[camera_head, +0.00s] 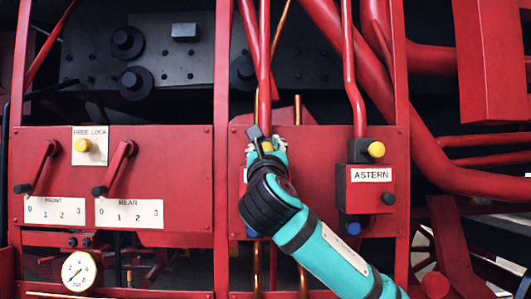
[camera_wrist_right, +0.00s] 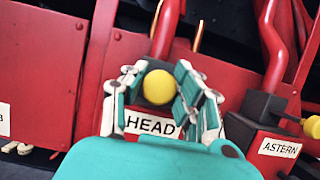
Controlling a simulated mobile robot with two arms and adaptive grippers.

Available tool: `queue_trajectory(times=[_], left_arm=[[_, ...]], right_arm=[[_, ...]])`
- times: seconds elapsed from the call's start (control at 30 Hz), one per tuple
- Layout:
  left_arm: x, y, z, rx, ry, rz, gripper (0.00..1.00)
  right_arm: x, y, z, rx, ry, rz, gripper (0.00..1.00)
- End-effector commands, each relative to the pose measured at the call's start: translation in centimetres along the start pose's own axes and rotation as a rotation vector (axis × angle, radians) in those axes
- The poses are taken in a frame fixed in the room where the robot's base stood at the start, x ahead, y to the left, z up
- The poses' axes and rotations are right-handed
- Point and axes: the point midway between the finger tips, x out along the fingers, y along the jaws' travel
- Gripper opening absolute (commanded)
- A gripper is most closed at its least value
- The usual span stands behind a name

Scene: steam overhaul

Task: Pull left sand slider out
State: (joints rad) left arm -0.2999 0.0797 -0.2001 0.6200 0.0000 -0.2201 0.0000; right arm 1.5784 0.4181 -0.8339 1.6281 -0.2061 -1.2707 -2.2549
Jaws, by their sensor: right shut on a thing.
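The left sand slider's yellow knob (camera_wrist_right: 159,87) sits above a white label (camera_wrist_right: 150,125) on which "HEAD" can be read. In the head view a bit of the yellow knob (camera_head: 267,146) shows between my fingers. My right gripper (camera_wrist_right: 160,76) has its teal and white fingers on both sides of the knob and is shut on it. In the head view my right gripper (camera_head: 266,143) covers most of the left unit's box. The matching right unit, labelled ASTERN (camera_head: 371,175), has its own yellow knob (camera_head: 376,149). My left gripper is not in view.
The red panel on the left carries a FREE LOCK plate with a yellow knob (camera_head: 83,145) and two red levers (camera_head: 41,166) (camera_head: 116,166) over FRONT and REAR scales. A round gauge (camera_head: 79,271) is below. Red pipes (camera_head: 353,75) run close above the panel.

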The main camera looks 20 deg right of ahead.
Motion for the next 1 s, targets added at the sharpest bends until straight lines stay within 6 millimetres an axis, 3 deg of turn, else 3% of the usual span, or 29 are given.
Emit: queue_trajectory(times=[0.07, 0.1, 0.27, 0.67, 1.0], left_arm=[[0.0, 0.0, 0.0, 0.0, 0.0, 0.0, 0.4], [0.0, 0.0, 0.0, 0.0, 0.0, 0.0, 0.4], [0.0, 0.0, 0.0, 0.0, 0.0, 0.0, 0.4], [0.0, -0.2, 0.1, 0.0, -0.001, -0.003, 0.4], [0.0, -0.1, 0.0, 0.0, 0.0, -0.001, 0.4]], right_arm=[[-0.1, 0.2, -0.4, -0.002, 0.006, 0.004, 0.0], [-0.1, 0.2, -0.4, -0.002, 0.007, 0.004, 0.31], [-0.1, 0.2, -0.3, -0.002, 0.005, 0.003, 0.52], [-0.9, 0.1, -0.2, -0.002, 0.003, 0.003, 0.53], [-7.7, 0.1, -0.1, -0.002, 0.001, 0.005, 0.53]])
